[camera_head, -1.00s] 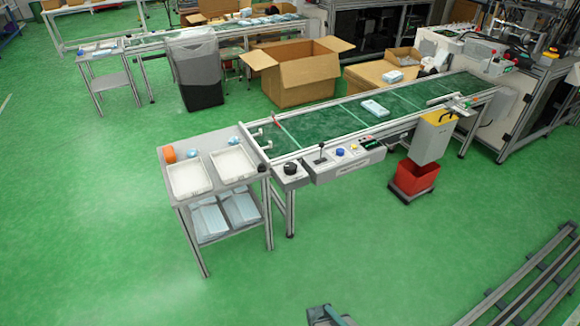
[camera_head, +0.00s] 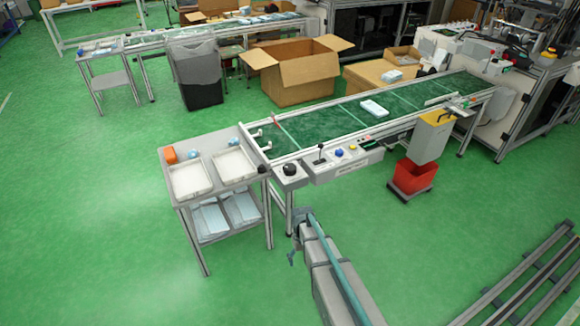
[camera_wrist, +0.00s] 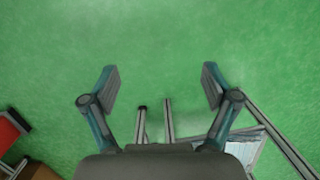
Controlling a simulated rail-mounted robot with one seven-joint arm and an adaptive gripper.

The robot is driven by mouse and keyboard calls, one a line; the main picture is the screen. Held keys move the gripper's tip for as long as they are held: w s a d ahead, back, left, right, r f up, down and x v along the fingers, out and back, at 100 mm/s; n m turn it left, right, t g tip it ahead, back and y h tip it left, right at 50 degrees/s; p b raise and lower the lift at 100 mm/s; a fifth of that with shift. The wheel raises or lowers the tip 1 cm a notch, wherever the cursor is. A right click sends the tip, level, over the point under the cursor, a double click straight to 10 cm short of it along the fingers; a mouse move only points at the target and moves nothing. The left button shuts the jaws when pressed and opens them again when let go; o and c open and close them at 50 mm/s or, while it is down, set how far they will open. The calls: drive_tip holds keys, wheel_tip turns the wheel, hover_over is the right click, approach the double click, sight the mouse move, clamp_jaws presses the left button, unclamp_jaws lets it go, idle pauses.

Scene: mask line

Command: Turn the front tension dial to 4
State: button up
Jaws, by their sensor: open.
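The front tension dial is a round black knob (camera_head: 290,169) on a small grey box at the near left end of the conveyor in the head view. Its markings are too small to read. My gripper (camera_head: 292,250) shows in the head view below and apart from the dial, in front of the conveyor's legs. In the wrist view my gripper (camera_wrist: 160,88) has its two fingers spread wide with nothing between them. The wrist view shows green floor and table legs; the dial is not in that view.
A control box (camera_head: 345,164) with a lever (camera_head: 320,155) and coloured buttons sits right of the dial. A side table (camera_head: 172,187) with white trays stands at left. A red bin (camera_head: 414,178) stands under a grey chute.

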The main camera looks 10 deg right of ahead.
drive_tip(key=w+d+r+n+t, duration=0.1)
drive_tip(key=w+r, duration=0.4)
drive_tip(key=w, duration=0.4)
drive_tip(key=w+r+n+t, duration=0.15)
drive_tip(key=w+r, duration=0.35)
drive_tip(key=w, duration=0.5)
drive_tip(key=n+p, duration=0.1)
drive_tip(key=n, duration=0.9)
approach(290, 167)
drive_tip(key=shift+m+g, duration=0.25)
drive_tip(key=f+p, duration=0.1)
drive_tip(key=f, duration=0.5)
drive_tip(key=f+p, duration=0.1)
drive_tip(key=f, duration=0.3)
drive_tip(key=shift+w+p, duration=0.25)
drive_tip(key=shift+p, duration=0.05)
drive_tip(key=c, duration=1.2)
